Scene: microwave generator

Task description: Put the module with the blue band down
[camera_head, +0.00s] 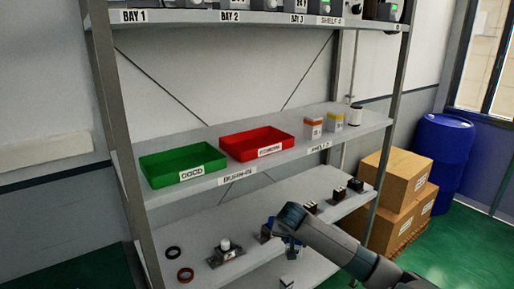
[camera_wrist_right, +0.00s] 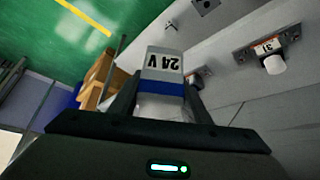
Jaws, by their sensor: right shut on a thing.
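The module with the blue band (camera_wrist_right: 163,72) is a pale block marked 24 V, with its blue band near the fingers in the right wrist view. My right gripper (camera_wrist_right: 160,106) is shut on it, one dark finger on each side. In the head view my right gripper (camera_head: 290,246) is over the lower shelf (camera_head: 218,283), its arm coming in from the lower right. The module cannot be made out clearly there, and whether it touches the shelf cannot be told. My left gripper is not in view.
A mount with a white cylinder (camera_head: 225,246) and two rings (camera_head: 185,274) sit left of my gripper; several dark units (camera_head: 339,194) stand to the right. Above are a green tray (camera_head: 150,180), a red tray (camera_head: 228,150) and small boxes (camera_head: 313,128). A shelf post (camera_head: 385,150) stands right.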

